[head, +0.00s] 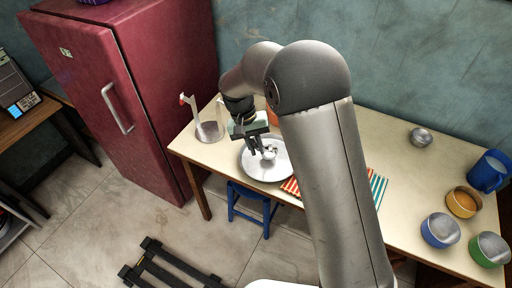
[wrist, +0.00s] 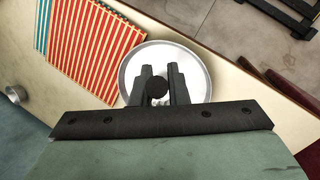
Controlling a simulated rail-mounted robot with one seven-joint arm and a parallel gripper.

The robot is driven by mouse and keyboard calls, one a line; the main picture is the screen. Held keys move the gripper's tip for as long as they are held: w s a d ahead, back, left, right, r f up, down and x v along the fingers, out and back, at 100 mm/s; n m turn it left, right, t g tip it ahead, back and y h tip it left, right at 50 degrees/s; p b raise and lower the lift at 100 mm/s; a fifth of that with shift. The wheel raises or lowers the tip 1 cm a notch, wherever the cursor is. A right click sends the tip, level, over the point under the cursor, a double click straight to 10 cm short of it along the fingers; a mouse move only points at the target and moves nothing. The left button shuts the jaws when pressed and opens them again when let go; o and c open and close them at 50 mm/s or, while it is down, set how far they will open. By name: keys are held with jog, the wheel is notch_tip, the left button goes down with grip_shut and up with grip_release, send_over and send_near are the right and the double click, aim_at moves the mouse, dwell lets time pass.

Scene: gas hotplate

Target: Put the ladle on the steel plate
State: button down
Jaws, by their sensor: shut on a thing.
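The steel plate (head: 262,175) is a round, shiny dish near the front edge of the table, left of my arm. It also shows in the wrist view (wrist: 195,62). My gripper (head: 255,148) is over the plate, shut on the ladle. In the wrist view the dark round end of the ladle's handle (wrist: 157,88) sits between my fingers. In the head view the ladle's small silver bowl (head: 269,153) shows just below the fingertips, within the plate's outline. I cannot tell whether it touches the plate. Most of the handle is hidden.
A red-and-white striped cloth (wrist: 95,50) lies beside the plate. A stand (head: 209,130) is at the table's left end, near the red fridge (head: 120,80). Several bowls, including a blue one (head: 440,230), and a blue jug (head: 488,172) are at the right.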

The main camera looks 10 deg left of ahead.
jog(key=shift+f, duration=0.6)
jog(key=shift+f, duration=0.2)
jog(key=c, duration=1.4)
grip_release()
jog(key=shift+r, duration=0.1)
